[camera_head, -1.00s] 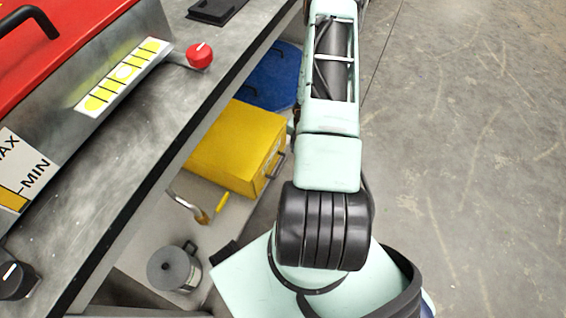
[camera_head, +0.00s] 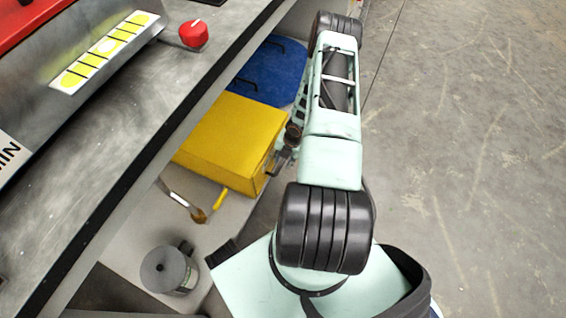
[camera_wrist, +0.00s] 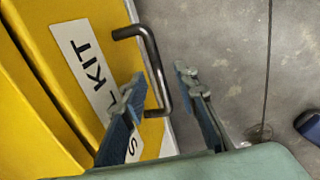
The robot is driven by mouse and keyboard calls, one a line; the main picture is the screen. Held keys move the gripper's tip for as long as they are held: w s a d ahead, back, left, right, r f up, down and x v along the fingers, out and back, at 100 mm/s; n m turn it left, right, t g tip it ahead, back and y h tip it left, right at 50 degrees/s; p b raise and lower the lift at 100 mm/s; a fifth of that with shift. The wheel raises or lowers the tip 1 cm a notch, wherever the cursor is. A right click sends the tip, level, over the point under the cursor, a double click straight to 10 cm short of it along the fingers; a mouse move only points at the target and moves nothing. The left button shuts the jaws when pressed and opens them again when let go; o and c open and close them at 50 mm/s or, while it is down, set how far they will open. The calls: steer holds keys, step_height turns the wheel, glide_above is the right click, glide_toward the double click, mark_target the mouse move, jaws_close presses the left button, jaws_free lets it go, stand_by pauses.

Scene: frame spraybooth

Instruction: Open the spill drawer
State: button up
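The spill drawer is a yellow box (camera_head: 228,140) under the bench in the head view. In the wrist view its yellow front (camera_wrist: 100,20) carries a white label (camera_wrist: 80,62) with "KIT" readable. A dark bent-bar handle (camera_wrist: 152,60) stands out from this front. My gripper (camera_wrist: 160,78) is open, with one finger on each side of the handle in the picture. I cannot tell whether either finger touches it. In the head view my gripper (camera_head: 284,150) is beside the handle end of the box and partly hidden by my arm. The drawer looks shut.
A bench (camera_head: 120,120) with a red knob (camera_head: 193,34) overhangs the drawer. A blue lidded thing (camera_head: 272,72) lies beyond the yellow box. A brush (camera_head: 182,202) and a grey can (camera_head: 168,270) are on the near side. The concrete floor (camera_head: 470,150) at right is clear.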

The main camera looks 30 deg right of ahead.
steer(key=shift+f, duration=0.1)
steer(key=shift+c, duration=0.4)
jaws_close()
